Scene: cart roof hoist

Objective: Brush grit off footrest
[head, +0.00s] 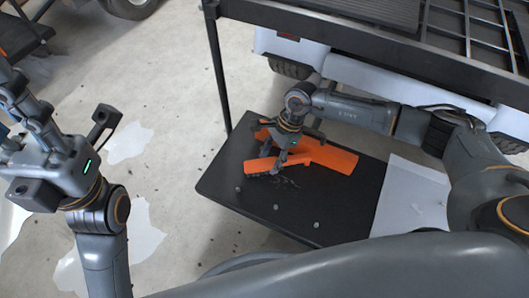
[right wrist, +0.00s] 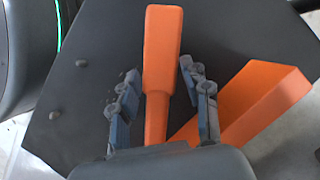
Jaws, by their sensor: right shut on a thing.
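The footrest (head: 345,220) is a dark flat panel with rounded corners and several bolt heads along its near edge. Small pale specks like grit (head: 286,183) lie on it near the brush. My right gripper (head: 283,160) is shut on an orange brush handle (right wrist: 162,50), low over the footrest; its fingers stand on either side of the handle. The dark bristles (head: 262,175) show only partly, and I cannot tell whether they touch the panel. A second orange bar (head: 335,158) lies beside the handle. My left gripper (head: 60,130) is raised at the left, open and empty.
A black roof rack (head: 340,27) with a post (head: 218,75) stands above and behind the footrest. A white sheet-like panel (head: 410,195) adjoins the footrest at the right.

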